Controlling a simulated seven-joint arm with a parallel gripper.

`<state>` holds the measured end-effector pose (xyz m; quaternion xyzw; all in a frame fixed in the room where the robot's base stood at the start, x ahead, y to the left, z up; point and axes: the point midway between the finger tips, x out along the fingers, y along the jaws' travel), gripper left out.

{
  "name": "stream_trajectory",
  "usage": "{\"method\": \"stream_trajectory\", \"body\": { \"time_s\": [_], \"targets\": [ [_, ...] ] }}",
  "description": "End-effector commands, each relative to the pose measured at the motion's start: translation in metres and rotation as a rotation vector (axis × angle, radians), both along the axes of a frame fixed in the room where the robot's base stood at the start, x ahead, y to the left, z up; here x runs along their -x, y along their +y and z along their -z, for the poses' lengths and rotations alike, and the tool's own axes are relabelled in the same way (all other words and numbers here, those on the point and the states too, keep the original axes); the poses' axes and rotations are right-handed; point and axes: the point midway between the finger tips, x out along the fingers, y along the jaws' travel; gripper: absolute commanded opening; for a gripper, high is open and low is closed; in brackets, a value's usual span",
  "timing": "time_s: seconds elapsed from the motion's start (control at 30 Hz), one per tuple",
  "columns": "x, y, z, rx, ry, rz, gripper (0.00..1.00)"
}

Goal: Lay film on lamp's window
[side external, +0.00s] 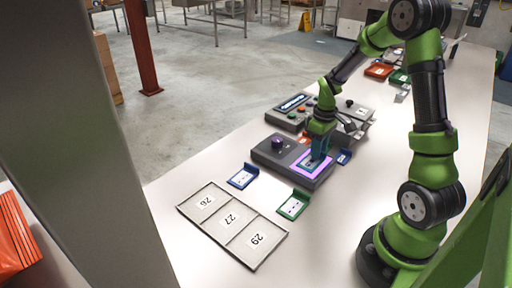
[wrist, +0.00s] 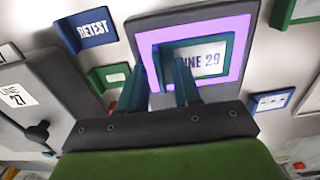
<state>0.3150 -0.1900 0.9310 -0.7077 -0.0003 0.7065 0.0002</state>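The window's border also shows in the wrist view (wrist: 239,52). A teal-edged film marked "LINE 29" (wrist: 207,58) lies within this border in the wrist view; whether it touches the window is hard to tell. My gripper (side external: 317,156) is low over the window, pointing down. Its two teal fingers (wrist: 161,66) stand apart at the film's left edge, which shows between them. They look open, not pressed on it. The fingers partly hide the film.
A tray (side external: 222,244) with compartments 26, 27 and 29 lies at the front. A blue holder (side external: 243,177) and a green holder (side external: 292,206) sit between it and the lamp. A blue "RETEST" holder (wrist: 88,27) is close by. Other grey devices (side external: 290,121) stand behind.

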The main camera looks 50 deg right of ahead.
Motion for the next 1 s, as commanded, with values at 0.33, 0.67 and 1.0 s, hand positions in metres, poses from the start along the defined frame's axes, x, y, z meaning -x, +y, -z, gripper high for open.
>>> {"method": "stream_trajectory", "body": {
  "time_s": [0.33, 0.67, 1.0],
  "targets": [
    [-0.001, -0.001, -0.024, 0.004, -0.005, 0.000, 0.33],
    [-0.001, 0.000, -0.094, 0.003, -0.005, 0.000, 0.33],
    [-0.001, 0.012, -0.132, 0.005, -0.030, 0.010, 0.33]
  ]
}}
